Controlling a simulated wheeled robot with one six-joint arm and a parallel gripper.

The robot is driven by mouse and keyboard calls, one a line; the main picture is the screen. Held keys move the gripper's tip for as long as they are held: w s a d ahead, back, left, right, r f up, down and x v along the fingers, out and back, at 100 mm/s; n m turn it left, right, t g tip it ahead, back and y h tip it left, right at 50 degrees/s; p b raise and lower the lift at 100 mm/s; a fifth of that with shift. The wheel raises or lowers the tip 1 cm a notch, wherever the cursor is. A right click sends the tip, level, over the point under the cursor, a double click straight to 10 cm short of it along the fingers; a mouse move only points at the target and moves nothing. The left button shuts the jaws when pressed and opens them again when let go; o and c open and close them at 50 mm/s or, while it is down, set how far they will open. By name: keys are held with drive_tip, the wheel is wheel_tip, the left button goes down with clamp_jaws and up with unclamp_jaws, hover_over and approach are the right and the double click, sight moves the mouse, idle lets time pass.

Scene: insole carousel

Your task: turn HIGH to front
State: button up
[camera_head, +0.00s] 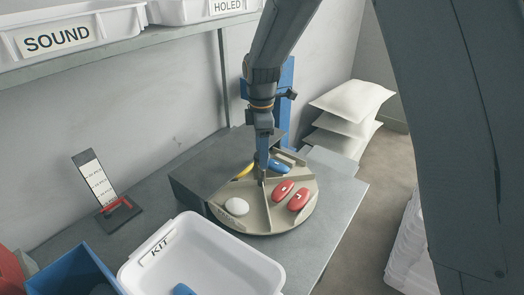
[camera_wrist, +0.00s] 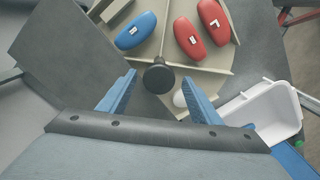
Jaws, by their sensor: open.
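The round beige carousel (camera_head: 262,222) stands on the grey bench, split by low walls into compartments. A white piece (camera_head: 236,206) lies at its front left, two red pieces (camera_head: 283,190) at the right, a blue piece (camera_head: 280,166) behind, and a yellow one (camera_head: 243,171) partly hidden by the dark cover. Small rim lettering at front left is too small to read; I cannot make out HIGH. My gripper (camera_head: 262,158) is over the carousel's middle. In the wrist view its blue fingers (camera_wrist: 158,80) are open on either side of the black centre knob (camera_wrist: 157,76).
A dark grey cover (camera_head: 205,165) encloses the carousel's back left. The white KIT bin (camera_head: 215,245), holding something blue, stands in front. A blue bin (camera_head: 65,275) and a card stand (camera_head: 95,180) are at left. White sacks (camera_head: 350,100) are stacked behind right.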

drive_tip(key=shift+r+b, duration=1.1)
drive_tip(key=shift+r, duration=2.8)
